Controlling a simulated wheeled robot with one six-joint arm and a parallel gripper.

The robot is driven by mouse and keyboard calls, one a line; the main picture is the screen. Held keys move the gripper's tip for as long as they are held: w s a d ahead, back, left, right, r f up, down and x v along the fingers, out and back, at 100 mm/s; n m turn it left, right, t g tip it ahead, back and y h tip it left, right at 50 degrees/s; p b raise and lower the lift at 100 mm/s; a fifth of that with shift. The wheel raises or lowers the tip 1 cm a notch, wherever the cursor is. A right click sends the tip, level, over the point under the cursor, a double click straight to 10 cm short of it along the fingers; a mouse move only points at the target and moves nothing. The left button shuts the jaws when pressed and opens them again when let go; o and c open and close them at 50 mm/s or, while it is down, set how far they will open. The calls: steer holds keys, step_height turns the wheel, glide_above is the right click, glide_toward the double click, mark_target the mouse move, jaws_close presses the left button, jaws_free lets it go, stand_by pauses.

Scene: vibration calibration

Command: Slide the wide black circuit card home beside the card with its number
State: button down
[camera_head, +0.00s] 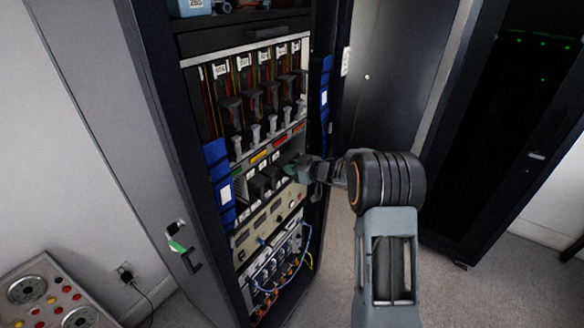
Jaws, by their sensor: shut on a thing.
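My gripper (294,169) is at the right end of the lower card row in the open rack. It is shut on what appears to be the wide black circuit card; the arm and shadow mostly hide the held piece, so its number and how deep it sits cannot be read. Black cards with small white labels (262,186) stand in that lower row, just left of my gripper. Above, a row of tall cards (232,105) carries white number labels, too small to read surely. Green, yellow, orange and red tags (258,156) line the strip between the rows.
Blue panels (219,184) flank the rack opening on both sides. Below the lower row are a beige instrument panel (265,222) and looped cables (272,268). The cabinet door (140,130) stands open at left. A control box (50,292) is at bottom left. Floor at right is clear.

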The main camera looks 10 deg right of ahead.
steer(key=shift+w+a+r, duration=0.15)
steer(key=shift+w+a, duration=0.1)
stand_by(0.6)
steer(key=c, duration=1)
jaws_free()
steer(key=shift+f, duration=0.7)
steer(key=shift+s+d+p, duration=0.5)
steer(key=shift+s+d, duration=1.15)
steer(key=shift+s, duration=0.1)
steer(key=shift+s+d, duration=0.1)
steer(key=shift+s, duration=0.05)
